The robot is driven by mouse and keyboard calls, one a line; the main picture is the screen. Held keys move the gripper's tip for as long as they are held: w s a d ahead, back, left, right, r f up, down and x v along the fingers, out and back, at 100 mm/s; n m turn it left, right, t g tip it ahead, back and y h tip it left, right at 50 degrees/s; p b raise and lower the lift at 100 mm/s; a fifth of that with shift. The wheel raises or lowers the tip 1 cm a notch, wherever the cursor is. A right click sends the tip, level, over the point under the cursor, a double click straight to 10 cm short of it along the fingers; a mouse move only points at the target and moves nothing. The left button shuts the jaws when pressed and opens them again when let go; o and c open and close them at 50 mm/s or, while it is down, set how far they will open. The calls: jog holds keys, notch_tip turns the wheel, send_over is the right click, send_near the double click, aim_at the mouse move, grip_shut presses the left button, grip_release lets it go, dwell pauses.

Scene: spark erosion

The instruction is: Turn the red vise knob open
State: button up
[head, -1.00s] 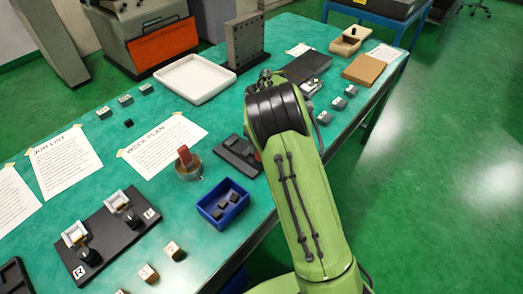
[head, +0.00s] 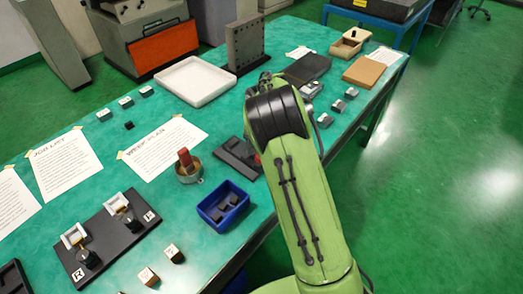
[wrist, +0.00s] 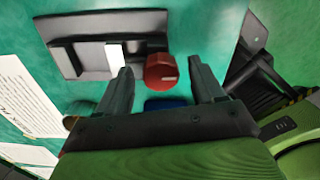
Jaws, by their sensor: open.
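The red vise knob (wrist: 160,72) is round, with a pale line mark on its face. It is at the right end of the dark grey vise (wrist: 85,58), which has a light block between its parts. In the wrist view my gripper (wrist: 159,66) is open, with one finger on each side of the knob and visible gaps to both. I cannot tell whether the fingertips are down at the knob's height. In the head view the vise (head: 240,152) shows left of my arm, which hides most of the knob and all of the fingers.
A blue bin (head: 240,206) with dark pieces stands close in front of the vise. A red-topped round item (head: 187,170) stands to its left. A white tray (head: 170,84) and an upright grey plate (head: 230,50) are behind. Printed sheets (head: 160,148) lie left.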

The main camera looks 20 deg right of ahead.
notch_tip(320, 180, up, 16)
jog(key=p, duration=0.4)
jog(key=shift+f, duration=0.15)
jog(key=s+a+r+m+t+y, duration=0.2)
jog(key=s+r+m+t, duration=0.1)
jog(key=s+r+m, duration=0.9)
jog(key=s+f+m+t+h, duration=0.1)
jog(key=s+f+m, duration=0.1)
jog(key=s+m, duration=0.5)
jog(key=s+d+f+m+t+h, duration=0.1)
jog(key=s+f+m, duration=0.1)
jog(key=s+m, duration=0.5)
jog(key=s, duration=0.4)
jog(key=shift+s+d+f+m+t, duration=0.2)
jog(key=shift+s+d+m+t, duration=0.1)
jog(key=shift+s+m, duration=0.1)
